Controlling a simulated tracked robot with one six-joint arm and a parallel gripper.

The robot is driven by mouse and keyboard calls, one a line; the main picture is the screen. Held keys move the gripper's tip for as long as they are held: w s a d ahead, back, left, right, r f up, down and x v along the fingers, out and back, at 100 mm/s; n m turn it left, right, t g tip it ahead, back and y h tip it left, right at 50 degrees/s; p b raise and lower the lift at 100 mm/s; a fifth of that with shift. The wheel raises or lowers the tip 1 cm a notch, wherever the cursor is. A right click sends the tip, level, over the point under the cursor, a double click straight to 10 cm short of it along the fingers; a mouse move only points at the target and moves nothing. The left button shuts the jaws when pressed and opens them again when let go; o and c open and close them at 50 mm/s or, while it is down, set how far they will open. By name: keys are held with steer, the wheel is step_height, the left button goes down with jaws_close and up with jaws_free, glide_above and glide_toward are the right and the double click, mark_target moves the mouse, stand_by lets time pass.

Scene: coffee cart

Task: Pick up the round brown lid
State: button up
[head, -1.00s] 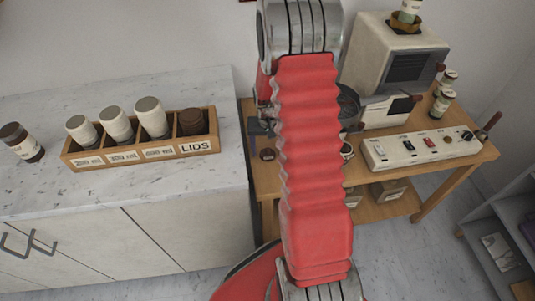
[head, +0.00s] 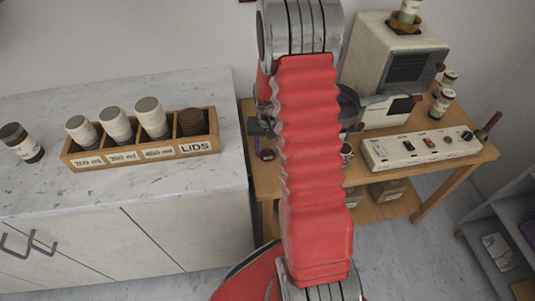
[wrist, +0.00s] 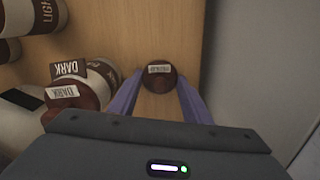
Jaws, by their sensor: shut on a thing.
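In the wrist view the round brown lid (wrist: 159,84) has a small pale label that I cannot read. It sits between the two purple fingers of my gripper (wrist: 159,76), one on each side, and the gripper is shut on it. Wood shows behind it. Whether the lid is clear of what lies under it, I cannot tell. In the head view my arm's red sleeve covers the middle, and I cannot make out the gripper's fingers or the held lid there.
In the wrist view, jars marked DARK (wrist: 84,84) and LIGHT (wrist: 38,18) are close on the left. In the head view, a wooden box (head: 141,155) marked LIDS holds cups on the marble counter (head: 110,195). A switch panel (head: 418,148) stands on the wooden cart.

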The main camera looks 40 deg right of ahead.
mark_target(268, 149)
step_height(268, 149, up, 10)
stand_by(0.7)
stand_by(0.5)
